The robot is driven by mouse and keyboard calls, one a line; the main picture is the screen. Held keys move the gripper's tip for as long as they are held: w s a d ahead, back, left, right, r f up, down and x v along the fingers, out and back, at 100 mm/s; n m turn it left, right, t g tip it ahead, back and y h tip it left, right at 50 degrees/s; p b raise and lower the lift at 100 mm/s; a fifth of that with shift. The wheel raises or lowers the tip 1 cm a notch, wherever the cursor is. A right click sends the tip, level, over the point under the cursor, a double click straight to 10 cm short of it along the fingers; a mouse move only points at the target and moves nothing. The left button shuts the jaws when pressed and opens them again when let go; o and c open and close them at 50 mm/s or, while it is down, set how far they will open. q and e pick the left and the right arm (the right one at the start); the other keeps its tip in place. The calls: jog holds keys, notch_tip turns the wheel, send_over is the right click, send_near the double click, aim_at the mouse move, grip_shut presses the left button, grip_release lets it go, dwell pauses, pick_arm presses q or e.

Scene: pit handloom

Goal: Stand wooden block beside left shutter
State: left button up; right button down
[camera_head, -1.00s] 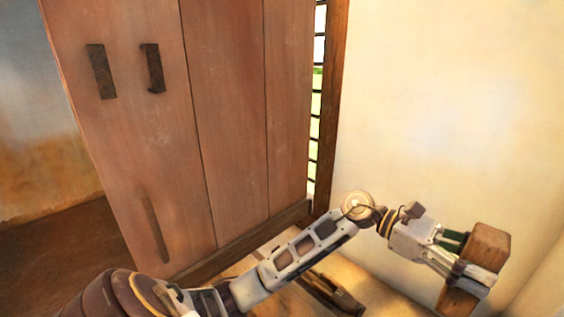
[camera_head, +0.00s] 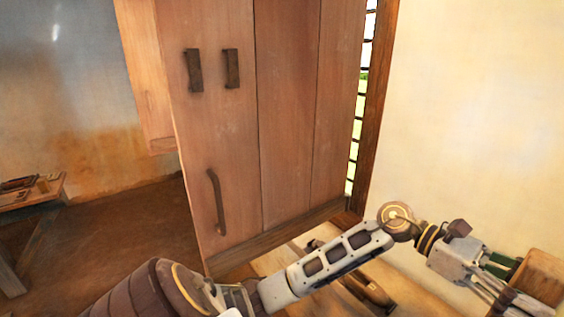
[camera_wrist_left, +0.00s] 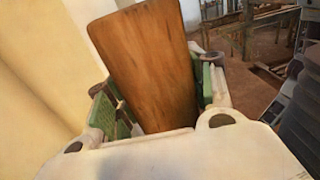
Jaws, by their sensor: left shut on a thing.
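A wooden block (camera_head: 542,277) is held in my left gripper (camera_head: 508,282) at the lower right of the head view, near the pale wall. In the left wrist view the block (camera_wrist_left: 150,60) rises between the green-padded fingers of the gripper (camera_wrist_left: 160,100), which is shut on it. The shutter (camera_head: 285,120), of brown wooden panels with dark handles, stands left of the block in the head view, well apart from it. My right gripper is in neither view.
A barred window opening (camera_head: 362,90) with a wooden post lies right of the shutter. A wooden sill (camera_head: 270,270) runs below, with a dark wooden piece (camera_head: 368,288) on it. A low bench (camera_head: 35,195) with small items stands far left. Bare floor (camera_head: 110,235) lies between.

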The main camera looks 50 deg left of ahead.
pick_arm(q)
jog(key=shift+s+a+f+n+t, duration=0.1)
jog(key=shift+a+f+n+t, duration=0.25)
jog(key=shift+f+t, duration=0.25)
jog(key=shift+s+a+f+n+t, duration=0.1)
jog(key=shift+a+f+n+t, duration=0.25)
jog(key=shift+f+t, duration=0.2)
jog(key=a+f+n+t+y, duration=0.8)
jog(key=a+f+y, duration=0.1)
jog(key=f, duration=0.6)
jog(key=w+a+f+n+t+y, duration=0.1)
jog(key=a+f+n+t+y, duration=0.7)
jog(key=a+f, duration=0.3)
notch_tip(320, 180, down, 4)
jog(key=shift+w+r+n+y, duration=0.1)
jog(key=shift+w+n+y, duration=0.2)
jog(key=shift+n+y, duration=0.15)
jog(key=shift+d+r, duration=0.1)
jog(key=shift+r, duration=0.1)
jog(key=shift+a+f, duration=0.2)
jog(key=shift+f, duration=0.15)
